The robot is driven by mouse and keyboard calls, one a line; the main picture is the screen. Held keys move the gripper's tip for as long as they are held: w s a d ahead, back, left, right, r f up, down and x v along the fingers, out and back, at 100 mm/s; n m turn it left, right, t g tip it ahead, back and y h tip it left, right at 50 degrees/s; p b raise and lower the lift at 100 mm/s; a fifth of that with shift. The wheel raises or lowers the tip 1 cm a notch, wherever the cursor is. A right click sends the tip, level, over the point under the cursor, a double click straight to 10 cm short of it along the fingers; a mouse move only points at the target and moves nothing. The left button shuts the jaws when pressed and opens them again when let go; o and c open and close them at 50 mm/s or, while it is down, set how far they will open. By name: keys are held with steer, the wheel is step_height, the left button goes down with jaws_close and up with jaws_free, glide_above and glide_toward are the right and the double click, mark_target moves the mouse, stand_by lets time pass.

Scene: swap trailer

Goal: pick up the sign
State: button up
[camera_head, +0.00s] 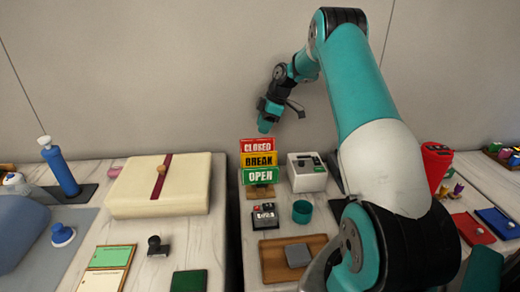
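The sign (259,164) stands upright on the counter, right of the gap between two tables. It has a red CLOSED panel at the top, a yellow BREAK panel in the middle and a green OPEN panel in front, on a wooden base (260,191). My gripper (284,113) is above and slightly behind or right of the sign, near the wall, with clear space between them. It is small in the picture, and its fingers cannot be made out well enough to tell open from shut.
A white machine (307,173) stands just right of the sign. In front are a dark display block (264,216), a teal cup (302,211) and a wooden tray (272,262) with a grey block. A large cream box (150,205) lies left, across the gap. The wall is close behind.

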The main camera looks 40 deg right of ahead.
mark_target(258, 140)
steer(key=x, duration=0.2)
steer(key=p+x, duration=0.1)
steer(key=x, duration=0.2)
steer(key=shift+s+a+f+p, duration=0.2)
steer(key=shift+f+p, duration=0.15)
steer(key=shift+p, duration=0.05)
steer(key=shift+f, duration=0.25)
steer(key=shift+f+b, duration=0.25)
steer(key=shift+b, duration=0.1)
steer(key=shift+c, duration=0.4)
jaws_close()
